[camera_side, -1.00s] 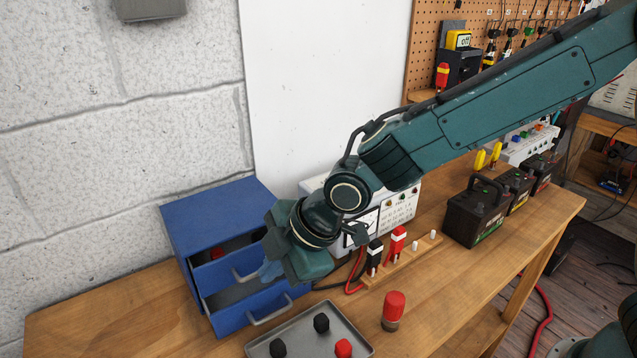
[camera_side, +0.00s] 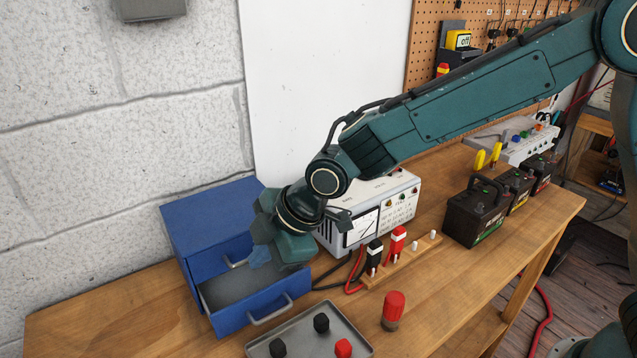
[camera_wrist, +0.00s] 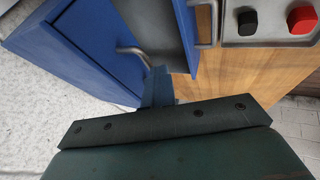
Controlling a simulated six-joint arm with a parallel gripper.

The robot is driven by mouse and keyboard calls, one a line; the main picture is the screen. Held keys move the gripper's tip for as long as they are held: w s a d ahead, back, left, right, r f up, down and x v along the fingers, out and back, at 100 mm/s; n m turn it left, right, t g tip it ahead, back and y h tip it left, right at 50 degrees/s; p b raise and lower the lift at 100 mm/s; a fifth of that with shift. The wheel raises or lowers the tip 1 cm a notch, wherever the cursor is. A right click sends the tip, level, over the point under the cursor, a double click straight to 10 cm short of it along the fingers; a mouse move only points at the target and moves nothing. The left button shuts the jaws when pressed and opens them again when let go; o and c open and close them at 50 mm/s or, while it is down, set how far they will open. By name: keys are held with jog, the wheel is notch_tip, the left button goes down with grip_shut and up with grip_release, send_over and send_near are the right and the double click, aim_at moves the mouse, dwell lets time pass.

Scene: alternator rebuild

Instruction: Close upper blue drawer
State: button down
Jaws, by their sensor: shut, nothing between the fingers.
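The blue drawer cabinet (camera_side: 205,218) stands at the left of the bench against the wall. Its upper drawer (camera_side: 208,265) appears flush with the cabinet, with no interior showing; my gripper hides its right part. The upper drawer's handle (camera_side: 236,264) shows in the wrist view too (camera_wrist: 132,54). The lower drawer (camera_side: 240,315) is pulled out, with its grey interior visible. My gripper (camera_side: 261,257) is shut and empty, close to the upper drawer's front and above the open lower drawer. Its fingers (camera_wrist: 158,84) appear beside the handle in the wrist view; contact cannot be told.
A grey tray (camera_side: 300,340) with black and red caps lies in front of the cabinet. A red-topped cylinder (camera_side: 393,310) stands beside it. A grey meter box (camera_side: 400,203) and a wooden rack (camera_side: 405,268) with red and black clamps stand to the right.

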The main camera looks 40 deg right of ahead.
jog(key=s+d+r, duration=0.3)
jog(key=s+r, duration=0.5)
jog(key=r, duration=0.1)
jog(key=shift+d, duration=0.35)
jog(key=shift+r, duration=0.1)
jog(key=s+d+r+m+h, duration=0.1)
jog(key=s+d+r+m, duration=0.15)
jog(key=d, duration=0.25)
jog(key=s+d+r+m, duration=0.1)
jog(key=d+m, duration=0.2)
jog(key=d, duration=0.3)
jog(key=s+d+r+m+h, duration=0.1)
jog(key=s+d+m, duration=0.1)
jog(key=d, duration=0.3)
jog(key=s+d+f+m+h, duration=0.1)
jog(key=s+d+m+h, duration=0.1)
jog(key=s+d+m, duration=0.7)
jog(key=s+d, duration=0.2)
jog(key=s, duration=0.2)
jog(key=shift+s+d+f+m+t, duration=0.15)
jog(key=shift+d+m+t, duration=0.05)
jog(key=shift+m+t, duration=0.15)
